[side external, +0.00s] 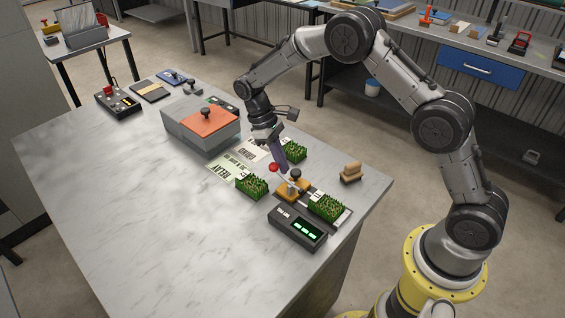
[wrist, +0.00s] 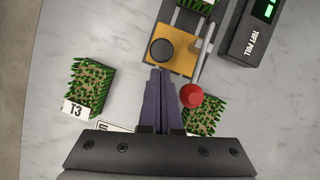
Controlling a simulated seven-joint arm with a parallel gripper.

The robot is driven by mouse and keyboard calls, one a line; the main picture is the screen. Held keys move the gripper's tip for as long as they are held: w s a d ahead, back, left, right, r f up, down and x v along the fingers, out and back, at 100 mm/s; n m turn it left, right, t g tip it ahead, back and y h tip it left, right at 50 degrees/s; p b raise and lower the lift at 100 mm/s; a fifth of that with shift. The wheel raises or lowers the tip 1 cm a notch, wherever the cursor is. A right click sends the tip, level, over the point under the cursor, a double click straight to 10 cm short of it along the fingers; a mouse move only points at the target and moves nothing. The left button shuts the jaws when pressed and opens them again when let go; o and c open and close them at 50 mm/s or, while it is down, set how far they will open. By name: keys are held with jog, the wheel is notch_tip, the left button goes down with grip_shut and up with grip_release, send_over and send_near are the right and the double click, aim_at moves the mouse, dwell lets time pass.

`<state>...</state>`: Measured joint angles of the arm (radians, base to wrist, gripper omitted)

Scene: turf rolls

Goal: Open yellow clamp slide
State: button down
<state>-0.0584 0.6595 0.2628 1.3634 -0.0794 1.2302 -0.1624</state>
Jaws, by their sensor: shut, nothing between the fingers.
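The yellow clamp slide (side external: 290,193) is a flat plate with a round black knob, sitting at one end of a dark rail on the bench. In the wrist view the slide (wrist: 184,36) lies just ahead of my fingertips, its black knob (wrist: 162,51) a little beyond them. My gripper (side external: 284,169) points down close to the knob, with its fingers shut and empty. In the wrist view the closed fingertips (wrist: 160,74) reach the slide's near edge; I cannot tell whether they touch it. A red ball-ended lever (wrist: 191,96) stands right of the fingers.
Turf pieces (side external: 252,187) (wrist: 88,86) stand around the clamp, one on the rail. The tuft pull meter (side external: 298,229) is beside it. A grey box with an orange lid (side external: 208,121), printed cards (side external: 229,168) and a wooden block (side external: 351,173) are near. The front-left bench is clear.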

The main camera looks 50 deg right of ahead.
jog(key=shift+s, duration=0.1)
jog(key=shift+s+d, duration=0.15)
jog(key=shift+s, duration=0.45)
jog(key=shift+w, duration=0.1)
